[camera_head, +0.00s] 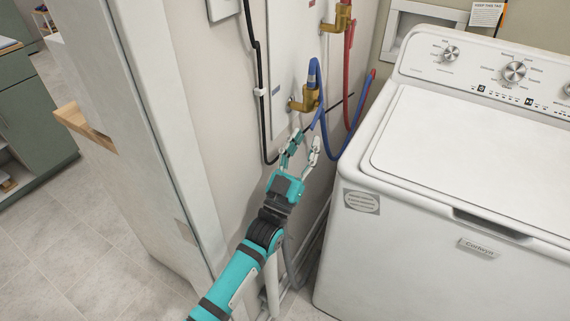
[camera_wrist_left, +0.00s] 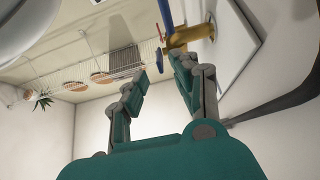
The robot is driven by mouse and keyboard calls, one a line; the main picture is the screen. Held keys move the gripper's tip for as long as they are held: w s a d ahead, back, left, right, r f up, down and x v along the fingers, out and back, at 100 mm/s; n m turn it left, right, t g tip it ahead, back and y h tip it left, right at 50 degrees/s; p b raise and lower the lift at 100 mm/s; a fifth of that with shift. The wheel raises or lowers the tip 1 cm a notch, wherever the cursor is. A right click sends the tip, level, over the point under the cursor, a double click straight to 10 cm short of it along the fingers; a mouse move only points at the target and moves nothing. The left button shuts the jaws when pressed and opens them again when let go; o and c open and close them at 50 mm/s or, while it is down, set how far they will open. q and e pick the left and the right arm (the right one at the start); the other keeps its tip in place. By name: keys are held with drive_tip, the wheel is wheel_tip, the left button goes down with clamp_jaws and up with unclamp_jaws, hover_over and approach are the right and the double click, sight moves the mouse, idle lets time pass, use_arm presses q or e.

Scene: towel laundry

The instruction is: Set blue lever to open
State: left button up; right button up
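The brass valve with the blue hose (camera_head: 307,99) is on the wall panel left of the washer. In the left wrist view, the brass valve (camera_wrist_left: 188,37) is just beyond the fingers, and a small blue piece (camera_wrist_left: 160,60), which looks like the blue lever, shows at its left end. The lever cannot be made out clearly in the head view. My left gripper (camera_head: 303,147) is open and empty, a little below the valve; in the left wrist view its fingers (camera_wrist_left: 158,76) are spread, with the blue piece near the gap between the tips. My right gripper is not in view.
A second brass valve (camera_head: 337,19) with a red hose (camera_head: 351,65) is above and to the right. The blue hose loops close to my fingers. A black cable (camera_head: 259,95) runs down the wall. The white washer (camera_head: 440,250) stands close on the right.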

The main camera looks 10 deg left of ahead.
use_arm(q)
drive_tip(key=s+a, duration=0.3)
drive_tip(key=s, duration=0.8)
drive_tip(key=shift+a+r, duration=0.15)
drive_tip(key=shift+a, duration=0.15)
